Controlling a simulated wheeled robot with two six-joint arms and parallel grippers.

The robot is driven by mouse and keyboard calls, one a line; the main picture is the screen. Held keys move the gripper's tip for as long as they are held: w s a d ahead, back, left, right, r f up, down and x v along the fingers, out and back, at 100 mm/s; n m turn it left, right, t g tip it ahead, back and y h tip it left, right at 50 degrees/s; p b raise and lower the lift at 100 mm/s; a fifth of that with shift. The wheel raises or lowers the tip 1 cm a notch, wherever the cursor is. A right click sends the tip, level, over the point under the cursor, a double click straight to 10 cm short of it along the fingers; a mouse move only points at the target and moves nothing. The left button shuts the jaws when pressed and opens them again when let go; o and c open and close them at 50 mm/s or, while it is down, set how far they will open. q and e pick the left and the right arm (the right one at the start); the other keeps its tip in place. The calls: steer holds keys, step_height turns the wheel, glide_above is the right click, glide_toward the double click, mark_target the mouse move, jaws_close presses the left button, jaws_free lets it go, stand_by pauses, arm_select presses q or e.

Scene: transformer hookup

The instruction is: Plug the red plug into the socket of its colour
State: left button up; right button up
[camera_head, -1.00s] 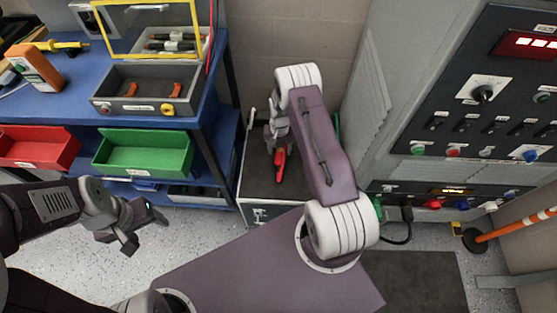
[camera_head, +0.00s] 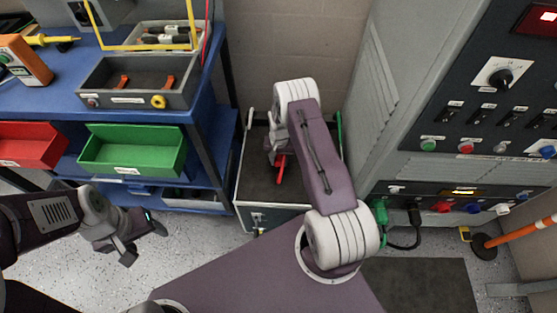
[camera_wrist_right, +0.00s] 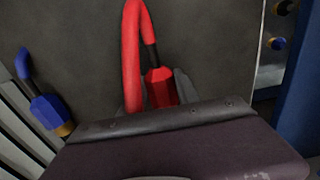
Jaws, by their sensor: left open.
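The red plug (camera_wrist_right: 160,88) and its red cable stand in front of my right gripper in the right wrist view. The plug sits between the finger parts, but most of the fingers are hidden, so I cannot tell whether they are closed on it. In the head view, my right gripper (camera_head: 277,150) is over the dark-topped box, with the red plug (camera_head: 281,168) just below it. The red socket (camera_head: 443,207) is on the lower strip of the grey cabinet at right. My left gripper (camera_head: 128,236) is open and empty, above the floor at left.
A blue plug (camera_wrist_right: 48,110) lies left of the red one in the right wrist view. A green plug (camera_head: 380,211) and a black plug (camera_head: 415,213) sit at the cabinet strip, left of the red socket. A blue workbench (camera_head: 212,95) stands at left.

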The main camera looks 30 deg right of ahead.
mark_target(279, 160)
steer(key=shift+r+p, duration=2.5)
steer(key=shift+r, duration=0.6)
steer(key=shift+f, duration=0.1)
